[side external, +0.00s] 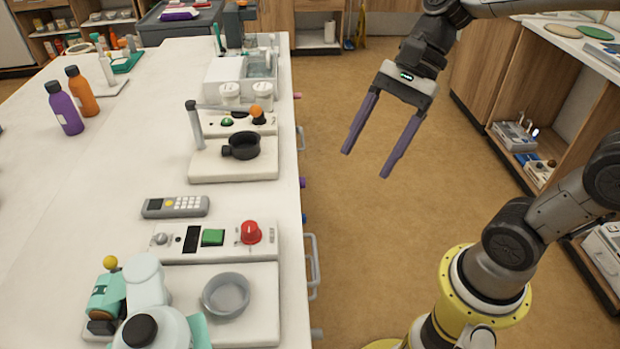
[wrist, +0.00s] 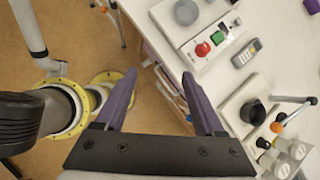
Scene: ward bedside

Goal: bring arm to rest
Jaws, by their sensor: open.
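My gripper (side external: 366,165) is open and empty. In the side external view it hangs in the air over the floor, to the right of the white table (side external: 120,190), with its two purple fingers spread wide and pointing down and to the left. It touches nothing. In the wrist view the purple fingers (wrist: 160,108) reach forward past the table's edge, with nothing between them but floor and table side. My arm comes in from the upper right of the side external view.
On the table are a black pan (side external: 243,146), a control box with a red knob (side external: 251,232), a phone (side external: 175,207), a grey bowl (side external: 226,295), and purple (side external: 65,110) and orange (side external: 82,92) bottles. Shelves (side external: 545,125) stand at right. The floor (side external: 345,235) between is clear.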

